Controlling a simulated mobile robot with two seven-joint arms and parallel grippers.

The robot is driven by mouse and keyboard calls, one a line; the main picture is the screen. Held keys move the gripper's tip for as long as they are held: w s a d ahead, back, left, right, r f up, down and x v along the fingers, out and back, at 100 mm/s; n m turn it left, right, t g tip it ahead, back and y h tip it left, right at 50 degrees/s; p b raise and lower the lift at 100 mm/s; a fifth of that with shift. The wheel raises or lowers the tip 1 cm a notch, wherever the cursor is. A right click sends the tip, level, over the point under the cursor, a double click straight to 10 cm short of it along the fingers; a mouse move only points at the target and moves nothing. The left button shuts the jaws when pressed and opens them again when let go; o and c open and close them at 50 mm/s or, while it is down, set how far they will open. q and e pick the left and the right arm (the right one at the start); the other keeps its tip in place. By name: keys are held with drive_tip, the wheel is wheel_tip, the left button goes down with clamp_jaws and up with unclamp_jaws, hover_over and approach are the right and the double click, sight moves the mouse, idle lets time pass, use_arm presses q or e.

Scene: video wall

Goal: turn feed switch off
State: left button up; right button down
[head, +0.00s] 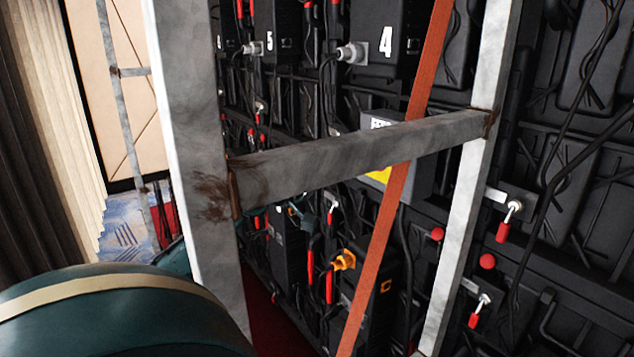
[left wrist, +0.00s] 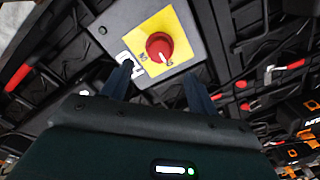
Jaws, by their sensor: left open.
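The feed switch is a red round knob (left wrist: 159,47) on a yellow plate (left wrist: 180,32) on a grey box (left wrist: 117,17), seen in the left wrist view. In the head view the grey box (head: 420,168) shows behind a metal crossbar, with only a bit of yellow visible; the knob is hidden. My right gripper is not in view.
A metal frame with an upright post (head: 190,130) and a rusty crossbar (head: 350,155) stands before the wall. An orange strap (head: 393,205) runs diagonally across it. Black numbered units (head: 385,40), cables and red-handled levers (head: 503,230) crowd the wall behind.

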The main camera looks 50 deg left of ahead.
use_arm(q)
drive_tip(key=shift+s+a+b, duration=0.2)
drive_tip(key=shift+s+b, duration=0.2)
drive_tip(key=shift+s, duration=2.2)
